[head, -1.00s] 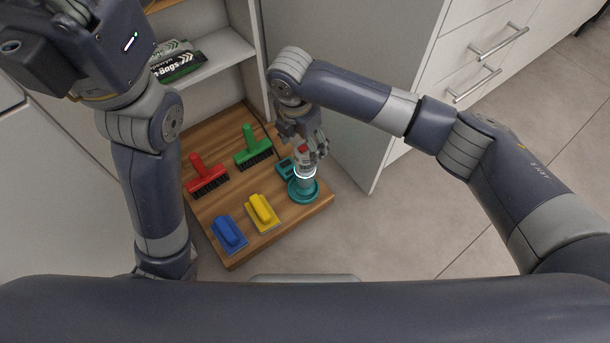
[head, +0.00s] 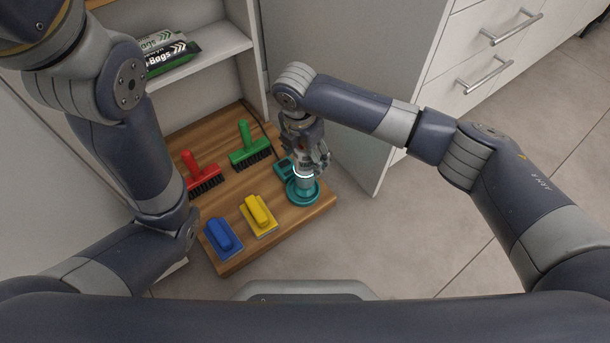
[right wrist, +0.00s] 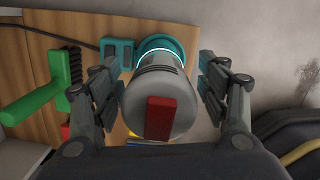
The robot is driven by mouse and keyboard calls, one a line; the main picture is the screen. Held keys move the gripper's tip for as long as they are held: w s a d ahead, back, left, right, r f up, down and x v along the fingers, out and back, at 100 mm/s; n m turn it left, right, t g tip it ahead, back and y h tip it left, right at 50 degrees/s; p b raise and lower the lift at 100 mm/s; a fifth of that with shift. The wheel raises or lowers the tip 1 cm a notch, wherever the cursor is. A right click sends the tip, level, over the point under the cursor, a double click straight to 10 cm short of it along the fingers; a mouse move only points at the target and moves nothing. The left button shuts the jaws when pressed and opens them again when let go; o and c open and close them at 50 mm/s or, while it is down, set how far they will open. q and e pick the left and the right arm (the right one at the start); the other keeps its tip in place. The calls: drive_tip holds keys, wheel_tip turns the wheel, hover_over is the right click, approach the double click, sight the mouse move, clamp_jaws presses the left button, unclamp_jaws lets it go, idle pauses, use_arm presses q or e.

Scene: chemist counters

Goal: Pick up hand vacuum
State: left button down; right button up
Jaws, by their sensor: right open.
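The hand vacuum (head: 303,184) stands upright on its teal round base at the right corner of the wooden board. In the right wrist view the hand vacuum (right wrist: 162,95) shows a grey body with a red block on its end and a teal ring beyond. My right gripper (head: 308,165) is above and around its upper part. In the right wrist view the open fingers of my right gripper (right wrist: 163,90) stand one on each side of the grey body, with a visible gap on the right. My left gripper is outside the head view; only my left arm shows.
The wooden board (head: 215,192) also holds a red brush (head: 203,176), a green brush (head: 248,147), a yellow float (head: 258,213) and a blue float (head: 222,237). A teal block (head: 283,169) with a cable is beside the vacuum. A cabinet door (head: 345,90) stands close behind my right arm.

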drive_tip(key=shift+f, duration=0.5)
drive_tip(key=shift+c, duration=0.3)
drive_tip(key=c, duration=1.1)
drive_tip(key=shift+o, duration=0.2)
drive_tip(key=shift+w+r, duration=0.1)
drive_tip(key=shift+r, duration=0.15)
